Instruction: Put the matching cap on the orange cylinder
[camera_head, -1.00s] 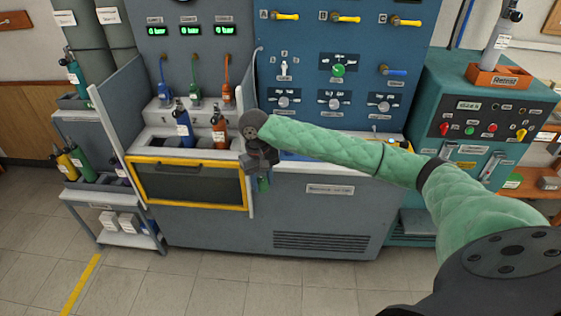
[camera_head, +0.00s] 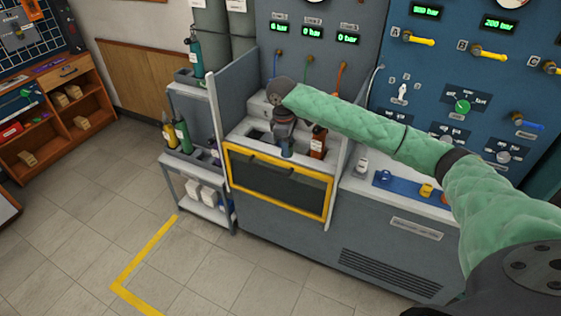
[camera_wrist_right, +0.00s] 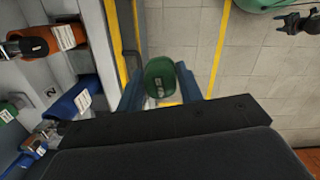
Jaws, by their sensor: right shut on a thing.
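The orange cylinder (camera_head: 318,141) stands upright in the bench bay behind the yellow-framed front, with a white label and dark top. It also shows in the right wrist view (camera_wrist_right: 34,40). My right gripper (camera_head: 287,149) is in front of the bay, left of the orange cylinder and apart from it. In the right wrist view, its blue fingers (camera_wrist_right: 168,88) are shut on a rounded green cap (camera_wrist_right: 159,77) with small markings. In the head view, the gripper hides the cap. A dark shape that may be my left gripper (camera_wrist_right: 298,20) is at the wrist view's top right, too small to read.
Grey side panels (camera_head: 224,135) and the yellow-framed front (camera_head: 278,186) bound the bay. A shelf cart (camera_head: 197,180) with cylinders stands left. A blue holder (camera_head: 402,189) sits on the right counter.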

